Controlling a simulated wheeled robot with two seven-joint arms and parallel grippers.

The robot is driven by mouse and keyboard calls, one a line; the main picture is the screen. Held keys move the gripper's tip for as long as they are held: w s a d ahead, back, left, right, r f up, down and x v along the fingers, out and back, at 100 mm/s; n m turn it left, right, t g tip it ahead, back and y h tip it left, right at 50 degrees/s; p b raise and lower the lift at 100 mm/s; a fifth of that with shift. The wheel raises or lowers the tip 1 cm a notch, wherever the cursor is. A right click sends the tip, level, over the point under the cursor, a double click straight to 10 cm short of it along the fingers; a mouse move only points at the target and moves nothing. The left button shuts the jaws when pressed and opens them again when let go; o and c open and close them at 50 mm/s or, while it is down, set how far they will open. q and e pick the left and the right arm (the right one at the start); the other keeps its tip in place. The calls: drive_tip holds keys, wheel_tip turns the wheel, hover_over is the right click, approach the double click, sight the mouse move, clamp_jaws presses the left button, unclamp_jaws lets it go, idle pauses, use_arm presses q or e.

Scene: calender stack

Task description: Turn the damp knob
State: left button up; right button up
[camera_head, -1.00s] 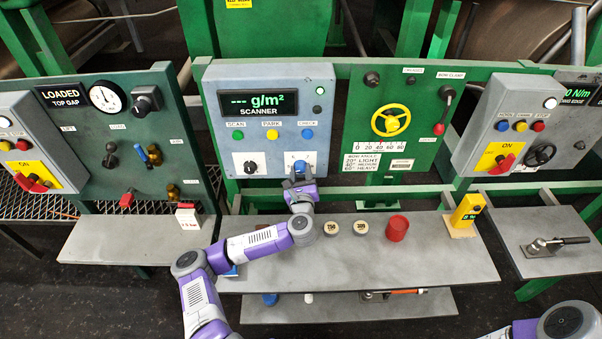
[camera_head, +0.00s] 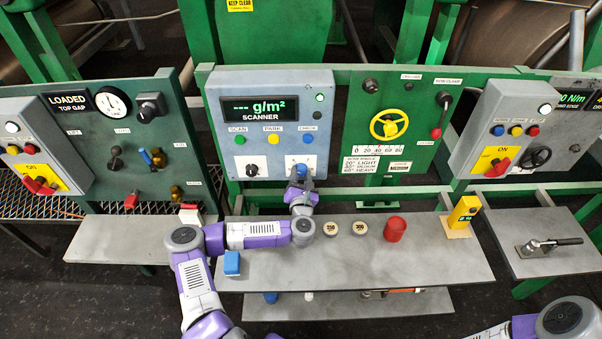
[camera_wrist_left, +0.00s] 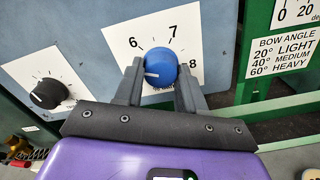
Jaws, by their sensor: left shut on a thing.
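The blue knob (camera_wrist_left: 161,67) sits on a white dial plate with 6, 7 and 8 around it, low on the grey scanner box (camera_head: 312,82). Its white pointer line points left in the left wrist view. My left gripper (camera_wrist_left: 160,85) has one finger on each side of the knob and is shut on it. In the head view my left gripper (camera_head: 299,175) is at the box's lower right dial and mostly hides the knob. My right gripper is not in view; only part of my right arm shows at the bottom right.
A black knob (camera_wrist_left: 48,93) is left of the blue one on the same box. Below is a grey shelf (camera_head: 300,275) with a blue block (camera_head: 232,262), two round discs, a red cylinder (camera_head: 394,229) and a yellow device (camera_head: 464,211). A yellow handwheel (camera_head: 388,124) is to the right.

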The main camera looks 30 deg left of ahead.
use_arm(q)
drive_tip(key=m+p, duration=0.1)
drive_tip(key=m, duration=0.2)
drive_tip(key=shift+r+m, duration=0.1)
drive_tip(key=shift+m, duration=0.3)
drive_tip(key=m, duration=0.3)
drive_tip(key=shift+m+p, duration=0.3)
drive_tip(key=shift+p, duration=0.1)
drive_tip(key=m, duration=0.3)
drive_tip(key=shift+a+m, duration=0.1)
drive_tip(key=shift+m, duration=0.3)
drive_tip(key=m+b, duration=0.1)
drive_tip(key=m, duration=0.2)
drive_tip(key=shift+m, duration=0.3)
drive_tip(key=m+b, duration=0.2)
drive_tip(key=m, duration=0.2)
drive_tip(key=shift+b, duration=0.35)
drive_tip(key=m+b, duration=0.4)
drive_tip(key=m, duration=0.2)
drive_tip(key=shift+r+m, duration=0.1)
drive_tip(key=shift+m, duration=0.3)
drive_tip(key=m+b, duration=0.2)
drive_tip(key=m, duration=0.2)
drive_tip(key=shift+r+b, duration=0.1)
drive_tip(key=shift+b, duration=0.25)
drive_tip(key=shift+d+m+b, duration=0.2)
drive_tip(key=shift+m+b, duration=0.2)
drive_tip(key=shift+m, duration=1.6)
